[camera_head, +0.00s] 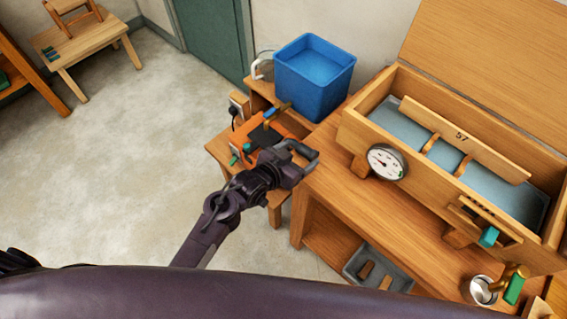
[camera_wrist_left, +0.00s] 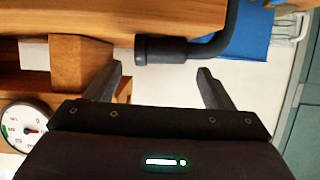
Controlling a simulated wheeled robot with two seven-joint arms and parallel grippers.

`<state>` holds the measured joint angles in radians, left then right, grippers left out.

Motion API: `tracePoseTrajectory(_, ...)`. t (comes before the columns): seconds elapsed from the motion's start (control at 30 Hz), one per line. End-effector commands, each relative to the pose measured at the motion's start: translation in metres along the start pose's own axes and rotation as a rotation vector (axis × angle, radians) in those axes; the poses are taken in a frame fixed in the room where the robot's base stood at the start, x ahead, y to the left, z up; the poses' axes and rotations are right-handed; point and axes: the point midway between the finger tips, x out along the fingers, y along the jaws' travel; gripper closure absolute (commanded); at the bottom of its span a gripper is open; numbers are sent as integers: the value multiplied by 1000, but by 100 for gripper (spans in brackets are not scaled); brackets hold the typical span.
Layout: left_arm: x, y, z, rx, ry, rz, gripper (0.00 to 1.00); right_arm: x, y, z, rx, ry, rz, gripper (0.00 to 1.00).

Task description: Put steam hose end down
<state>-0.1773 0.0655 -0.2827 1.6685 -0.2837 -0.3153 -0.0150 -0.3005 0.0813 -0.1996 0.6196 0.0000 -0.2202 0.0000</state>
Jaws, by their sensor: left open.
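The black steam hose end (camera_wrist_left: 160,50), with a thicker collar, shows in the left wrist view just beyond my left gripper (camera_wrist_left: 160,78). The hose bends from it to the right and up, beside a wooden surface. The two fingers are apart, with a gap visible between each finger and the hose end. In the head view my left gripper (camera_head: 302,154) is over the gap between the small side bench and the main bench; I cannot tell the dark hose from the gripper there. My right gripper is not in view.
A wooden steam box (camera_head: 350,125) with a dial gauge (camera_head: 387,162) and open lid stands at right. A blue tub (camera_head: 312,75) stands behind my gripper. An orange device (camera_head: 244,151) sits on the side bench. A grey tray (camera_head: 352,264) lies below.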

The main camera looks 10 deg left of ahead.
Motion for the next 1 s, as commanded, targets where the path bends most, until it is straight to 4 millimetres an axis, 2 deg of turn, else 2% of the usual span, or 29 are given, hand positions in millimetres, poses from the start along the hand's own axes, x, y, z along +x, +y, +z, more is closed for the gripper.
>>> tracePoseTrajectory(0.1, -26, 0, 3, 2, -2, 0, 24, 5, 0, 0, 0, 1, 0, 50)
tracePoseTrajectory(0.33, -64, 0, 2, 2, -1, 0, 24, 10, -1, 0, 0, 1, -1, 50)
tracePoseTrajectory(0.5, -76, 0, 0, 1, 0, 0, 24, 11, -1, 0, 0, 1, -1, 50)
tracePoseTrajectory(0.77, -77, 0, 1, 0, -1, 0, 24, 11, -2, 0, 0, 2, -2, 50)
tracePoseTrajectory(0.87, -72, -3, 20, -15, -33, -8, 24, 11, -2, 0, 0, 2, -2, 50)
tracePoseTrajectory(0.97, -62, -11, 74, -57, -122, -33, 24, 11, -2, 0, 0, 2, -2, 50)
tracePoseTrajectory(1.0, -59, -14, 106, -79, -174, -46, 24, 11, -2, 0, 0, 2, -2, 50)
